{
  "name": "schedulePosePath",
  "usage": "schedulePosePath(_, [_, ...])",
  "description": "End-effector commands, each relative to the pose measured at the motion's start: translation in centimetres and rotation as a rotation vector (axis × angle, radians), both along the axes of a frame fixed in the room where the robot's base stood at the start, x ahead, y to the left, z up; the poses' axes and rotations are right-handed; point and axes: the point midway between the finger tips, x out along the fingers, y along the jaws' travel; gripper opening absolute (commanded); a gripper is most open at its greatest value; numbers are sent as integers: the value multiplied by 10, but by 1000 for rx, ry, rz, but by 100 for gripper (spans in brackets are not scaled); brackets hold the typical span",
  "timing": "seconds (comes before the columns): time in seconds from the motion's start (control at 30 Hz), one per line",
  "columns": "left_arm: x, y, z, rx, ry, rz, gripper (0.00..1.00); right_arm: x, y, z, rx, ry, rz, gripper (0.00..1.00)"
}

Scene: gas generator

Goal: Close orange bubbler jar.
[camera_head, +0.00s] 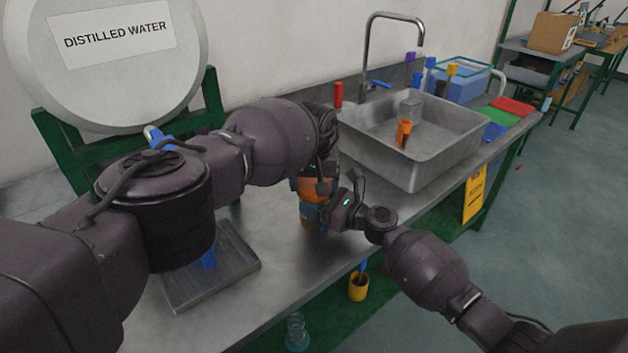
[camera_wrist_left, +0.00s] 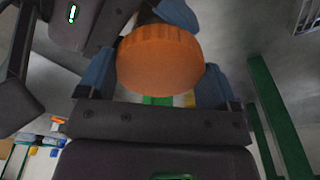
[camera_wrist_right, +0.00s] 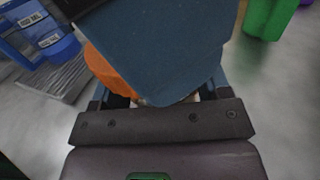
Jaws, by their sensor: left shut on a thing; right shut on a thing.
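The orange-topped jar (camera_head: 312,188) is on the steel bench in the head view, mostly hidden between my two grippers. Its round orange ribbed lid (camera_wrist_left: 160,58) fills the middle of the left wrist view. My left gripper (camera_wrist_left: 158,80) is shut on the lid, with a blue finger on each side. My right gripper (camera_wrist_right: 158,90) is shut lower on the jar, beside the left one. In the right wrist view, a large blue-grey block covers most of the space between its fingers, with orange at its left. The seat between lid and jar is hidden.
A steel sink (camera_head: 430,165) holding an orange-topped item (camera_head: 404,130) lies to the right. A grey tray (camera_head: 245,270) is at the left front, partly under my left arm. A distilled water tank (camera_head: 115,60) stands behind. The bench front is open.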

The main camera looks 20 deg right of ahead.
Motion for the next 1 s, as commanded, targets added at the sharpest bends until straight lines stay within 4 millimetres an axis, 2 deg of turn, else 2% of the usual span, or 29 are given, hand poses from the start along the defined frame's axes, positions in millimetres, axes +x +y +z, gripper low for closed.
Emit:
schedulePosePath(0.03, [-13, -10, -8, -8, 24, -30, 55, 1, 3, 1, 2, -4, 3, 28])
schedulePosePath(0.07, [-13, -10, -7, -8, 24, -28, 89, 1, 3, 1, 2, -4, 3, 4])
schedulePosePath(0.13, [-12, -10, -7, -9, 23, -27, 100, 1, 3, 1, 2, -4, 3, 4])
schedulePosePath(0.37, [-11, -11, -1, -10, 19, -27, 100, 1, 4, 2, 2, -4, 4, 4])
schedulePosePath(0.7, [-10, -11, 40, -12, 12, -26, 100, 0, 4, 0, -1, -2, 7, 4])
schedulePosePath(1.0, [-10, -11, 44, -12, 11, -24, 100, 0, 4, 0, -2, -1, 7, 4])
